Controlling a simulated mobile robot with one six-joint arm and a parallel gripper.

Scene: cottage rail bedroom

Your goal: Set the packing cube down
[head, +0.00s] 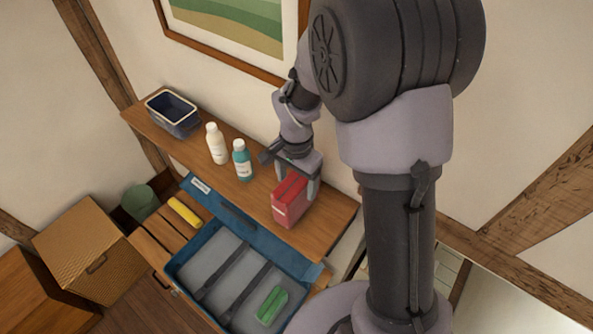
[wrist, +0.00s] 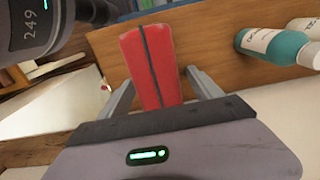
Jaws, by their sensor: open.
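The red packing cube (head: 289,203) stands upright on the wooden shelf near its right end. In the wrist view the red cube (wrist: 150,62), with a dark strip along its top, sits between the fingers. My gripper (head: 301,184) is at the cube from above and behind, with its fingers on either side. In the wrist view my gripper (wrist: 165,88) is open, with a gap showing between the right finger and the cube. The cube's underside is hidden, but it appears to rest on the shelf.
On the wooden shelf (head: 258,197), a teal bottle (head: 242,162), a white bottle (head: 217,145) and a dark blue bin (head: 172,114) stand left of the cube. Below is an open blue suitcase (head: 200,260) with a green item (head: 271,306). A yellow roll (head: 184,212) and a wicker box (head: 90,250) lie left.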

